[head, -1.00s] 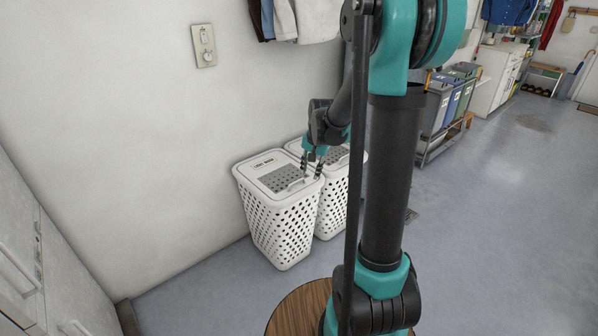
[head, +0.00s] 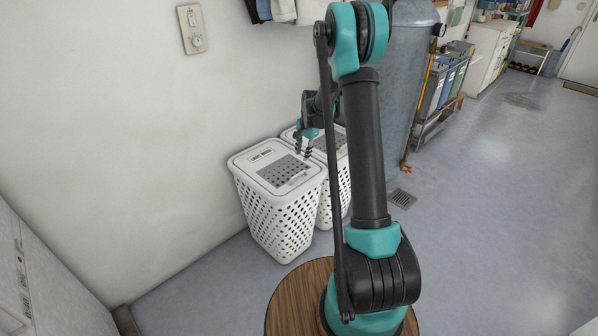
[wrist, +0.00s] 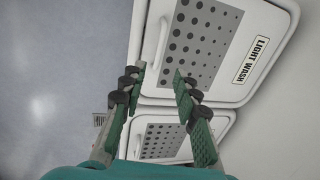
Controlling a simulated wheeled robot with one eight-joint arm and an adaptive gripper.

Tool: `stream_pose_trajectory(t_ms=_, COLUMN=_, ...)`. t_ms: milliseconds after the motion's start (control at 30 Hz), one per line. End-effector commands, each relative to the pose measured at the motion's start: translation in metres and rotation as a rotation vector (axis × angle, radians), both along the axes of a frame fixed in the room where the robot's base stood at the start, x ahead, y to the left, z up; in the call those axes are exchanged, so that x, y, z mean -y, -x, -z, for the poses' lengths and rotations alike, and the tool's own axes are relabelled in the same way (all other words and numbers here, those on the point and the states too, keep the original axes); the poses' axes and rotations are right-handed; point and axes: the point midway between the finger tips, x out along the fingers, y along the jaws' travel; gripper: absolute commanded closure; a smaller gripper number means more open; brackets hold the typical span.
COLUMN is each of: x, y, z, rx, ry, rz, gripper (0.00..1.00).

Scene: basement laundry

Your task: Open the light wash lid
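The light wash hamper (head: 275,205) is a white perforated basket, the nearer of two by the wall. Its white lid with a grey dotted panel (head: 283,170) lies flat and shut. In the wrist view the lid (wrist: 262,20) bears a "LIGHT WASH" label (wrist: 251,60), and a handle (wrist: 162,40) shows near its left edge. My gripper (head: 303,153) is above the lid's right part, near the second hamper. In the wrist view its fingers (wrist: 159,80) are spread with nothing between them. I cannot tell the exact height above the lid.
A second white hamper (head: 341,185) with a dotted lid (wrist: 160,140) stands close beside the first. A grey cylindrical tank (head: 408,75) stands behind my arm. The wall is at the left. Open floor (head: 480,220) with a drain (head: 402,197) lies to the right.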

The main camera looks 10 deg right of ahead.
Motion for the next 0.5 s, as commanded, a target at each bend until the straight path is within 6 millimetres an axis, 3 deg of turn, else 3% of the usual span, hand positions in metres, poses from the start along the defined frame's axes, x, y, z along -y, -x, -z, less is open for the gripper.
stream_pose_trajectory(t_ms=300, x=-0.008, y=-0.01, z=0.062, rx=0.0, ry=0.0, rz=-0.001, gripper=0.69)
stream_pose_trajectory(t_ms=500, x=-0.011, y=-0.015, z=0.093, rx=0.0, ry=0.0, rz=-0.001, gripper=0.69)
